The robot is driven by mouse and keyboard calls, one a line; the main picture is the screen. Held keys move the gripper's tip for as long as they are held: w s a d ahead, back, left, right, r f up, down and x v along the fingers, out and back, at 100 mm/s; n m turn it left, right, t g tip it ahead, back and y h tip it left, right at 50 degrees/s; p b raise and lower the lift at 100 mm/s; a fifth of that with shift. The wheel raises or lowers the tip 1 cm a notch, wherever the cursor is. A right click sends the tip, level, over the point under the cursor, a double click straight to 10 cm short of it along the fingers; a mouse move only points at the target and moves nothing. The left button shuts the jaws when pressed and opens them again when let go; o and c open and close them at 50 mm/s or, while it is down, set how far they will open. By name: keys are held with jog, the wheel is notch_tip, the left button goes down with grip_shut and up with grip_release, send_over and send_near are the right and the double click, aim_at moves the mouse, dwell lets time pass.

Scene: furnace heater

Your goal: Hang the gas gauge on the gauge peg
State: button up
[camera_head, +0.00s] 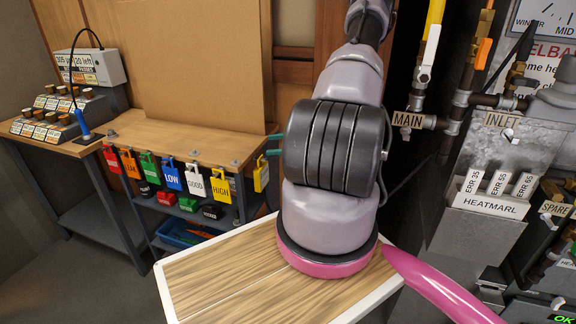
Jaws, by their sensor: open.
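I cannot make out the gas gauge in this view; it may be hidden behind my arm or out of frame. No peg is clearly marked as the gauge peg. A short pale stub (509,134) sticks out under the INLET label on the grey heater panel, but I cannot tell what it is. Two small teal tips, which look like the fingers of my gripper (274,145), show at the left of my arm's black joint. They are apart, with nothing visible between them. The rest of the gripper is hidden behind my arm. The tips are near the bench's right end.
A wooden bench (188,146) with hanging coloured tags stands left, by a side table with a grey box (92,67). A white-edged wooden top (215,275) lies below my arm. Pipes, a MAIN label (407,119) and a HEATMARL holder (490,203) crowd the right.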

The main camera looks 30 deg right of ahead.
aim_at(266, 160)
jog(key=s+d+f+m+t+h, duration=0.1)
jog(key=d+f+m+t, duration=0.1)
jog(key=f+m, duration=0.15)
jog(key=d+f+m+t+h, duration=0.1)
jog(key=d+f+m+t, duration=0.15)
jog(key=f, duration=0.25)
jog(key=shift+n, duration=0.4)
jog(key=x, duration=1)
jog(key=shift+a, duration=0.55)
jog(key=shift+c, duration=0.3)
jog(key=shift+r, duration=0.1)
grip_shut()
